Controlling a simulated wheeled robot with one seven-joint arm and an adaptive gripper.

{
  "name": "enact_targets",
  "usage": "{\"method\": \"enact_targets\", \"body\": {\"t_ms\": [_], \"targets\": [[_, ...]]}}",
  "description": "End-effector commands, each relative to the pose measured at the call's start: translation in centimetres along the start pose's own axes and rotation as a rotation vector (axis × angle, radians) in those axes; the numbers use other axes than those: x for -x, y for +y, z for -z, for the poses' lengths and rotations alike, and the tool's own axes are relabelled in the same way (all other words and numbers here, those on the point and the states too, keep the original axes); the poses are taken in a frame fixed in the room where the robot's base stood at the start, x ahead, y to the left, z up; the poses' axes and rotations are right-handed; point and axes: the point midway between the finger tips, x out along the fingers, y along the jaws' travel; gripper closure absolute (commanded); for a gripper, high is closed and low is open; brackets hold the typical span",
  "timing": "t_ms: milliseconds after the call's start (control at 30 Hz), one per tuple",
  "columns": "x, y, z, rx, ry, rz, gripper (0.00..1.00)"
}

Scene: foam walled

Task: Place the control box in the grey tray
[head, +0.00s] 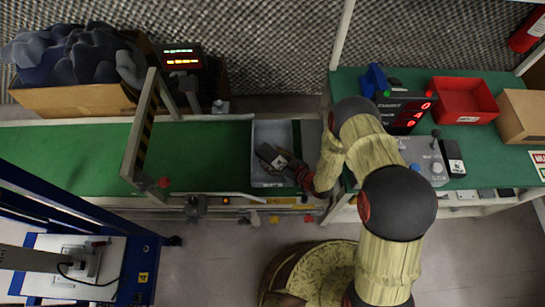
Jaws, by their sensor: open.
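The grey tray (285,134) sits on the conveyor's right end, its inside partly covered by my arm's end. My gripper (266,153) is a dark shape reaching over the tray from its right side, open. A small white patch shows on the dark shape there. I cannot tell whether a dark box lies under or beside the fingers. A dark box with a white label (453,157) stands on the green bench at the right, apart from my gripper. A grey panel with a joystick and buttons (424,158) is just left of it. I cannot tell which is the control box.
A red bin (464,101) and a cardboard box (522,116) stand at the back of the right bench, near a red-digit display (405,112). The green conveyor belt (190,160) left of the tray is clear beyond a striped frame (142,130).

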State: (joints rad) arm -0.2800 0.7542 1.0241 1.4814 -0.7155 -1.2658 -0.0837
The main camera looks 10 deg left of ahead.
Motion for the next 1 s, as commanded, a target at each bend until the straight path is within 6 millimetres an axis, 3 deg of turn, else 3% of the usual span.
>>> {"method": "enact_targets", "body": {"t_ms": [167,600,800,1000], "targets": [[1.3,0.1,0.3,-0.002,-0.002,-0.001,0.32],[9.9,0.1,0.5,-0.002,0.0,-0.004,0.32],[11.7,0.1,0.3,-0.002,0.0,-0.002,0.32],[12.1,0.0,0.2,0.0,0.0,0.001,0.32]]}}
